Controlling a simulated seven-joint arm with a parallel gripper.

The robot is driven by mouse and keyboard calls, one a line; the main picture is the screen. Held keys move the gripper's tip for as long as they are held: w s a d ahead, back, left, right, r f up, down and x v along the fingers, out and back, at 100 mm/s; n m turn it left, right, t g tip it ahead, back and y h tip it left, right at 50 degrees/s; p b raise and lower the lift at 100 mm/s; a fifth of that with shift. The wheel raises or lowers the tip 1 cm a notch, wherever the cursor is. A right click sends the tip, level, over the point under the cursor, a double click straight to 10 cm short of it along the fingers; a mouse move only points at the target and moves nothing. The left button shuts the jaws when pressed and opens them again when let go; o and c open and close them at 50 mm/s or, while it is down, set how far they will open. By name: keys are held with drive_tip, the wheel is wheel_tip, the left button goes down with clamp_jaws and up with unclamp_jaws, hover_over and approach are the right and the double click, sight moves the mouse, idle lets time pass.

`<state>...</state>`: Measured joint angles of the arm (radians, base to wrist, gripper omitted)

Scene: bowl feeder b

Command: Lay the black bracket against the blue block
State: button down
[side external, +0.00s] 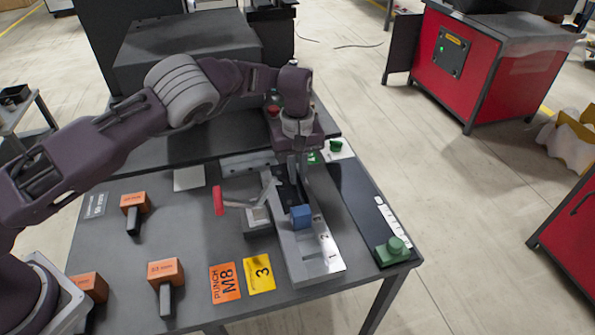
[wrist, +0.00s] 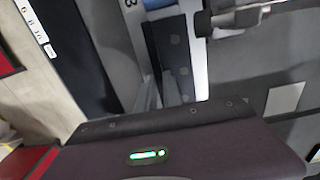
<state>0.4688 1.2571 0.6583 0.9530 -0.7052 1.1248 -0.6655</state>
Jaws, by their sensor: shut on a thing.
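The blue block (side external: 301,216) sits on the pale grey numbered fixture (side external: 318,262) near the table's front right. A bit of the blue block (wrist: 166,5) shows at the top edge of the wrist view. The black bracket (side external: 284,193) is just behind the block, low over the fixture and partly hidden by my fingers. In the wrist view the bracket (wrist: 178,45) is a dark strip with several grey square marks, lengthwise along the fixture. My gripper (side external: 297,183) points down, shut on the bracket. I cannot tell whether bracket and block touch.
A red-handled clamp (side external: 218,200) stands left of the fixture. A dark strip with white labels (side external: 372,210) and a green knob (side external: 396,250) lie to the right. Orange blocks (side external: 166,272) and orange and yellow cards (side external: 259,275) lie to the left and front.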

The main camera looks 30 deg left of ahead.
drive_tip(key=c, duration=1.4)
unclamp_jaws()
drive_tip(key=shift+f, duration=0.1)
